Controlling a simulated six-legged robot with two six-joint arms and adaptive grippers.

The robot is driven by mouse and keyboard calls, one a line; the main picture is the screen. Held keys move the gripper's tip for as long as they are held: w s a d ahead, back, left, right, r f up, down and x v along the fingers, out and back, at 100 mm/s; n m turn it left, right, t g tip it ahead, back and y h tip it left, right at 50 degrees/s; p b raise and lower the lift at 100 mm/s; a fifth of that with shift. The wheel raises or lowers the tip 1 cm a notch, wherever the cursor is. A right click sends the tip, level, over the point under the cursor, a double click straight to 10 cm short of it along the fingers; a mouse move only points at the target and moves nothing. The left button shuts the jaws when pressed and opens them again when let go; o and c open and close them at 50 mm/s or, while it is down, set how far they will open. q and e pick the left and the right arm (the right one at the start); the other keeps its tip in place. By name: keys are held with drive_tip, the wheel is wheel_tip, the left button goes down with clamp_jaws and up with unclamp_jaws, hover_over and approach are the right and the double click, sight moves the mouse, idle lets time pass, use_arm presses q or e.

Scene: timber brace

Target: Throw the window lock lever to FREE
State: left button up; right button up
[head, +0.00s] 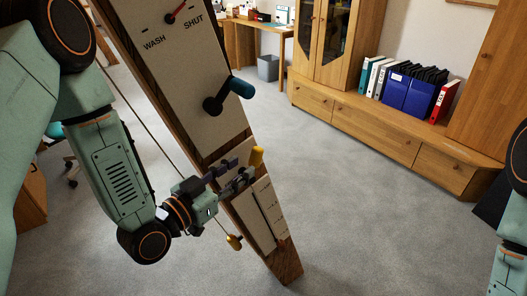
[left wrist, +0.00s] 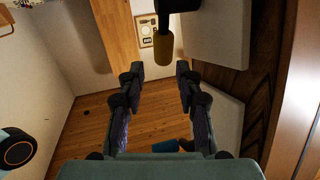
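A lever with a yellow grip (head: 257,156) stands out from the tilted timber brace (head: 287,262), above a pale plate (head: 262,214) whose small lettering I cannot read. I cannot confirm from lettering that this is the window lock lever. My left gripper (head: 236,168) is beside the yellow grip. In the left wrist view my left gripper (left wrist: 160,72) is open, its fingers apart and empty. The yellow grip (left wrist: 163,48) shows just beyond the fingertips, roughly between them in the picture, and is not clasped. My right gripper is out of view.
Higher on the brace is a lever with a blue grip (head: 241,88). Above it, a red pointer (head: 177,15) sits by the words WASH and SHUT. A yellow knob (head: 234,242) hangs on a cord at the brace's left. A wooden cabinet (head: 387,130) stands behind, with open carpet before it.

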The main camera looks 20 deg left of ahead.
sight(252, 156)
use_arm(q)
drive_tip(key=x, duration=0.6)
drive_tip(key=shift+r, duration=0.1)
drive_tip(key=shift+w+a, duration=0.1)
drive_tip(key=shift+w, duration=0.5)
drive_tip(key=shift+w+d, duration=0.15)
drive_tip(key=shift+d, duration=0.15)
drive_tip(key=shift+a, duration=0.2)
drive_tip(key=c, duration=0.4)
clamp_jaws()
